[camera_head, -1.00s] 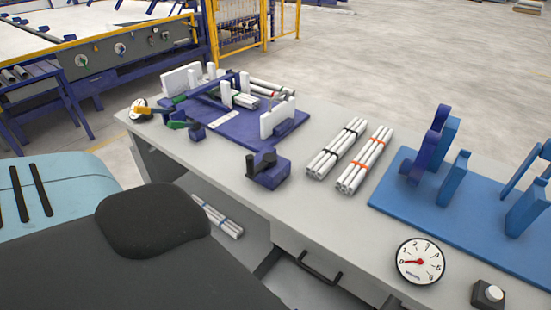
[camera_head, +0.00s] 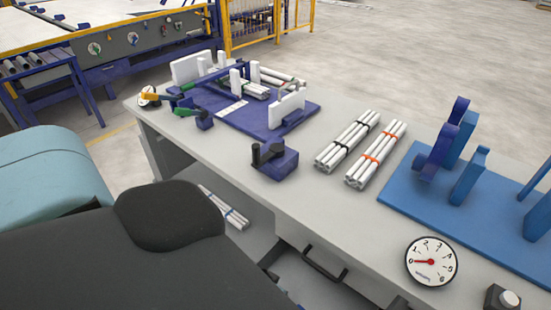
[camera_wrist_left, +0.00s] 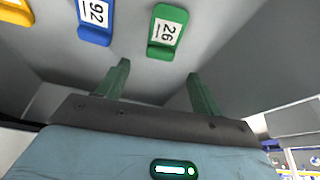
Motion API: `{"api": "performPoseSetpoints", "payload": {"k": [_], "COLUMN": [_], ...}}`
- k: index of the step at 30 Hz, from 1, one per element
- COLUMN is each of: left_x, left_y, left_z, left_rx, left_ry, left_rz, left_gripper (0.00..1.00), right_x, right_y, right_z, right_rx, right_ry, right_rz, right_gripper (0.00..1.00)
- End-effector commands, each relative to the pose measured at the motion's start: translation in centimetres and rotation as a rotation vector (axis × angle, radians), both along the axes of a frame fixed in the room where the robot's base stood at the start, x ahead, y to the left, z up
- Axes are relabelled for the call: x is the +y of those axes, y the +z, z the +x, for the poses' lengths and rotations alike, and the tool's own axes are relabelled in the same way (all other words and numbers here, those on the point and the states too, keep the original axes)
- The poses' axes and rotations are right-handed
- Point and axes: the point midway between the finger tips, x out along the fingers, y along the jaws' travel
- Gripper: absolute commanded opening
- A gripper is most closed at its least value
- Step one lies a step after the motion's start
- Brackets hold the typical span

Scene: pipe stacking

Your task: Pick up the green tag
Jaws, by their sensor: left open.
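The green tag (camera_wrist_left: 167,31) shows in the left wrist view, near the top and right of centre. It carries a white label reading 26, seen upside down, and lies against a grey surface. My left gripper (camera_wrist_left: 159,68) is open and empty, its two green fingers pointing toward the tag. The tag is just beyond the fingertips, roughly between their lines, and is not between the fingers. In the head view my left gripper and the tag are not visible. My right gripper is in neither view.
A blue tag (camera_wrist_left: 95,20) labelled 92 and a yellow tag (camera_wrist_left: 15,11) sit left of the green one. The grey bench (camera_head: 300,213) holds white pipe bundles (camera_head: 348,142), a purple fixture (camera_head: 225,122), a blue stand (camera_head: 405,187) and a dial gauge (camera_head: 431,261).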

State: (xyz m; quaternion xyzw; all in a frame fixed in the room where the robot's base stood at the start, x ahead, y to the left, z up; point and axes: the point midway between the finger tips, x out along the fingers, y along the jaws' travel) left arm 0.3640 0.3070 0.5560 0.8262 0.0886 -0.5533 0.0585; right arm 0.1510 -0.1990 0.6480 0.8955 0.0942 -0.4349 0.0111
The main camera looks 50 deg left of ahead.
Motion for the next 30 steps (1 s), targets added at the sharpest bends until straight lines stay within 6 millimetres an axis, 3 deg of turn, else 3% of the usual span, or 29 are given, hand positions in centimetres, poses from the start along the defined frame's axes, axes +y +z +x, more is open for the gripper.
{"api": "performPoseSetpoints", "payload": {"k": [4,13,23,30], "left_x": [0.0,0.3,0.3,0.3], "left_y": [-0.6,-4.4,-4.7,-4.7], "left_z": [0.2,1.3,1.8,1.8], "left_rx": [0.0,0.002,-0.002,-0.002], "left_ry": [0.0,0.0,-0.001,-0.001], "left_rz": [0.0,0.0,-0.001,-0.001], "left_gripper": [0.66,0.66,0.66,0.38], "right_x": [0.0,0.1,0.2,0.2], "right_y": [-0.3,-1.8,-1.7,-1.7], "right_z": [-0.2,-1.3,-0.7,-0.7], "right_rx": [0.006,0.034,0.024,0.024], "right_ry": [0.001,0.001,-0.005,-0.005], "right_rz": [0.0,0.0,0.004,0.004], "right_gripper": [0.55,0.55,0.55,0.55]}}
